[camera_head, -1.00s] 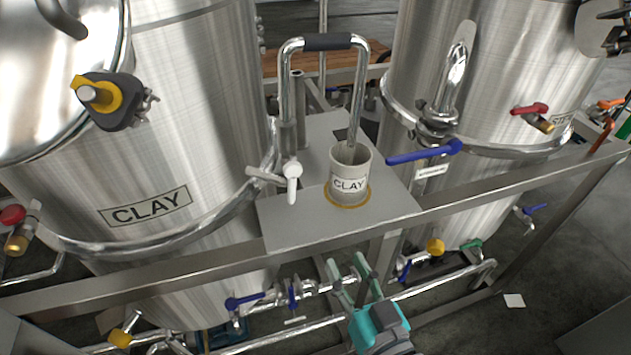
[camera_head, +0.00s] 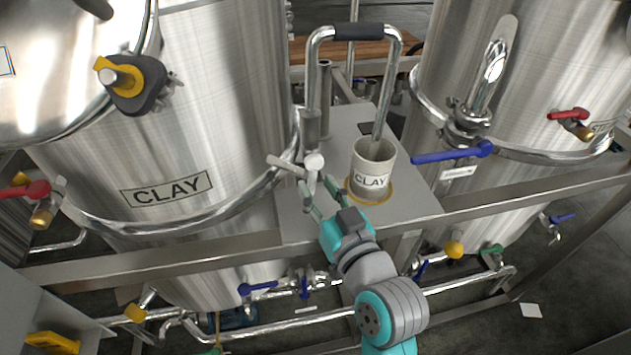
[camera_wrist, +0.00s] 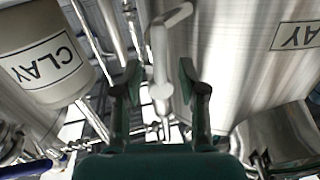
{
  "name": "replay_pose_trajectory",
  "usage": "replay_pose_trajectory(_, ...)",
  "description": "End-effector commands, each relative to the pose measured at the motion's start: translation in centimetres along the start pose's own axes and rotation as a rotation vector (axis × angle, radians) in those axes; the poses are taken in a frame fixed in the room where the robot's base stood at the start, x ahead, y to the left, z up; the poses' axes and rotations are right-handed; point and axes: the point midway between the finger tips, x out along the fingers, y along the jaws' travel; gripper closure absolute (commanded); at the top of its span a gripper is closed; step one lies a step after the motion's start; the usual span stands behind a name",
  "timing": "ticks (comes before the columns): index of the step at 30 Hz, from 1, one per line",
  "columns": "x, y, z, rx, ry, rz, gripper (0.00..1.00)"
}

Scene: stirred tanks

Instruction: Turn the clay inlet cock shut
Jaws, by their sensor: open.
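A pale cock (camera_head: 313,163) with a round white hub sits on the upright steel pipe between the CLAY tank (camera_head: 215,90) and the cup labelled CLAY (camera_head: 372,172). Its light grey lever (camera_head: 284,163) points left, toward the tank; a short white part hangs below the hub. My gripper (camera_head: 318,192) is open, with its green fingers just in front of and below the hub. In the wrist view, the cock (camera_wrist: 160,50) shows between and beyond the open fingers (camera_wrist: 159,82), with its bent lever at the top. I cannot tell whether a finger touches it.
The cup stands close to the right of my gripper on a steel shelf (camera_head: 420,205). A frame rail (camera_head: 150,262) runs below the shelf. A blue-handled valve (camera_head: 452,153) is right of the cup. A yellow-and-black valve (camera_head: 130,82) is on the CLAY tank. Pipes with blue-handled valves run below.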

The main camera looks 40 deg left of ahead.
Motion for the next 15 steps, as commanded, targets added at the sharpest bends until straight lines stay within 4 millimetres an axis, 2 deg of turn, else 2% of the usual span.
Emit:
replay_pose_trajectory(6,1.8,0.0,0.0,0.0,0.0,0.001,0.59)
replay_pose_trajectory(15,2.0,0.0,0.0,0.0,0.0,0.001,0.59)
